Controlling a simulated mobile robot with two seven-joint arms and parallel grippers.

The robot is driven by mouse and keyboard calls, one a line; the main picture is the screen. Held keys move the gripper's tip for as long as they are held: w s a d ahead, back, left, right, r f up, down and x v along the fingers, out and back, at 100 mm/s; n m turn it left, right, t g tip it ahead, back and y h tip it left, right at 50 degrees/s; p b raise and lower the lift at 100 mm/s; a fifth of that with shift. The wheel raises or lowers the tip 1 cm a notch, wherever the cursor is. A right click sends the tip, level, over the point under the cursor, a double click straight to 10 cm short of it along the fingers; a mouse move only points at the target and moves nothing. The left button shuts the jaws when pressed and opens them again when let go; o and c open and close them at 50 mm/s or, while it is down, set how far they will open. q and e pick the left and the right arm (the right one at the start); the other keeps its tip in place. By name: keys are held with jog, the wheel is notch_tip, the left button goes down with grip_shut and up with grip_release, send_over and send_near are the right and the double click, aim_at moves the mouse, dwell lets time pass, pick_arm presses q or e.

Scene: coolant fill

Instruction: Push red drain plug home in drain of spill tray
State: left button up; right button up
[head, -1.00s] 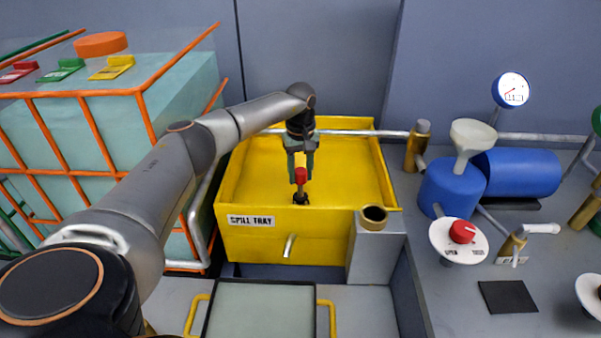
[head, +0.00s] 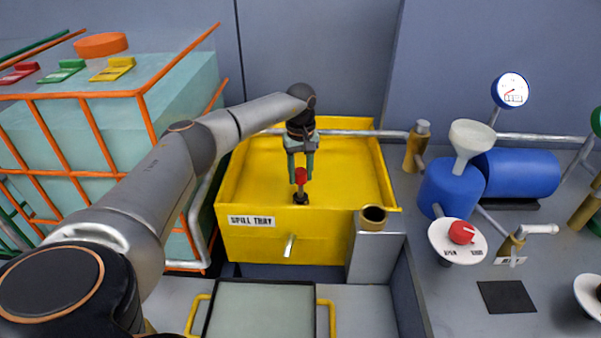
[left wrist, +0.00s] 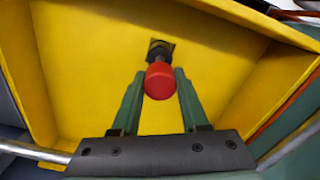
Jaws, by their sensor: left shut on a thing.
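The red drain plug (head: 300,175) stands upright at the black drain (head: 301,198) near the front wall of the yellow spill tray (head: 345,175). My left gripper (head: 300,179) comes down from above and is shut on the plug. In the left wrist view my left gripper's green fingers (left wrist: 160,85) flank the red plug head (left wrist: 160,82). The plug's dark stem meets the black drain ring (left wrist: 160,47) there. I cannot tell how deep the plug sits. My right gripper is not in view.
A grey pipe (head: 365,134) runs behind my gripper along the tray's back. A brass-rimmed cup (head: 373,216) stands at the tray's front right corner. An orange-framed tank (head: 90,130) is on the left. The rest of the tray floor is clear.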

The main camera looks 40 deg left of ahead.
pick_arm(q)
jog(key=shift+f+b, duration=0.95)
jog(key=shift+f, duration=0.5)
jog(key=o, duration=1.2)
notch_tip(320, 180, up, 12)
jog(key=shift+p, duration=0.4)
jog(key=shift+r, duration=0.25)
